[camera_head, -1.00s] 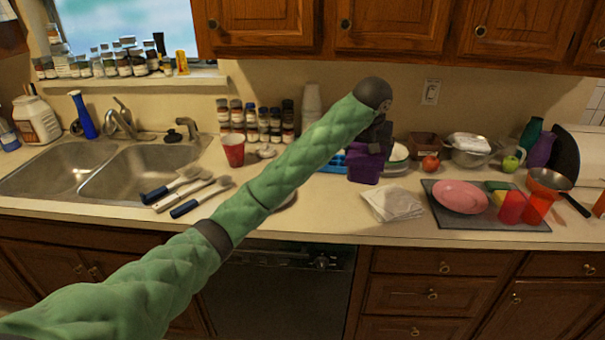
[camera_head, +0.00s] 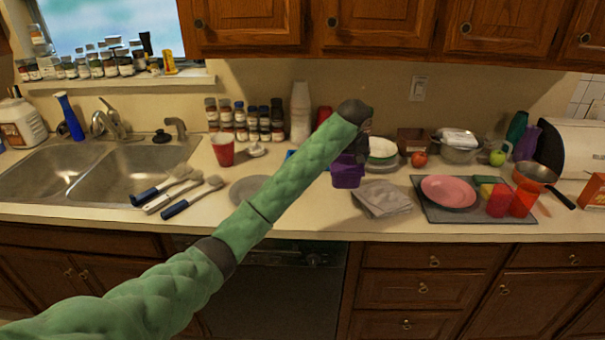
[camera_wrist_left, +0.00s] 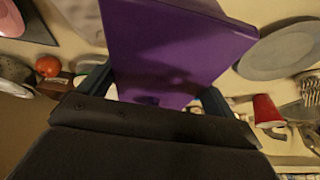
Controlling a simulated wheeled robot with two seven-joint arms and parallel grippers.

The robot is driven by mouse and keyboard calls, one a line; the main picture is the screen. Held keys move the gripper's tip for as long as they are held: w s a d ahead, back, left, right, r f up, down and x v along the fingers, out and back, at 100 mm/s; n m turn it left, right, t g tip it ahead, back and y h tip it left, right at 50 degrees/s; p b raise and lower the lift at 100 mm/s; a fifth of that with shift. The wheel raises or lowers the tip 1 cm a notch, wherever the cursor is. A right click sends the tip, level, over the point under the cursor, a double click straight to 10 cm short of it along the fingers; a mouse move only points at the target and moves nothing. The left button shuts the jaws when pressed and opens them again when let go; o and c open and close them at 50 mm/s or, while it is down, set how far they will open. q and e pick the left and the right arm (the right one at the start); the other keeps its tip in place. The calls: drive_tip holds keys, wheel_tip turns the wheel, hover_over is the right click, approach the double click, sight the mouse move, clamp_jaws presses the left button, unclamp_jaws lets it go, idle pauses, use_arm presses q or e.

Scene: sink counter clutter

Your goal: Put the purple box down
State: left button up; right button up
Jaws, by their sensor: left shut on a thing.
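The purple box (camera_head: 347,178) is at the end of my left arm in the head view, near the middle of the counter and behind the folded cloth. My left gripper (camera_head: 358,150) is shut on it, mostly hidden behind my green arm. In the left wrist view the box (camera_wrist_left: 175,50) fills the upper middle, between the two dark fingers of the gripper (camera_wrist_left: 152,85). Whether the box touches the counter (camera_head: 310,215) cannot be told. My right gripper is not in view.
A folded cloth (camera_head: 384,198) lies just right of the box. A grey plate (camera_head: 255,190) lies left, partly behind my arm. White bowls (camera_head: 381,150) stand behind it. A pink plate (camera_head: 448,191) and red cups sit on a dark mat (camera_head: 470,214) at right. The front counter strip is clear.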

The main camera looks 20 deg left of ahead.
use_arm(q)
drive_tip(key=w+a+f+p, duration=0.1)
drive_tip(key=a+f+p, duration=0.1)
drive_tip(key=a+f, duration=0.1)
drive_tip(key=w+a+f+p, duration=0.1)
drive_tip(key=a+f+p, duration=0.1)
drive_tip(key=a+f, duration=0.1)
drive_tip(key=w+a+f+p, duration=0.1)
drive_tip(key=a+f+p, duration=0.1)
drive_tip(key=a+f, duration=0.1)
drive_tip(key=shift+a+f, duration=0.15)
drive_tip(key=shift+a, duration=0.55)
drive_tip(key=shift+f, duration=0.5)
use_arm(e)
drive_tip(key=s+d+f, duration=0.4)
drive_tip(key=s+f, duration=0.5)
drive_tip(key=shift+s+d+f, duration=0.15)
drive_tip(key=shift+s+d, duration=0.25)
use_arm(q)
drive_tip(key=shift+f+p, duration=0.1)
drive_tip(key=shift+p, duration=0.2)
drive_tip(key=o, duration=0.7)
drive_tip(key=shift+s, duration=0.1)
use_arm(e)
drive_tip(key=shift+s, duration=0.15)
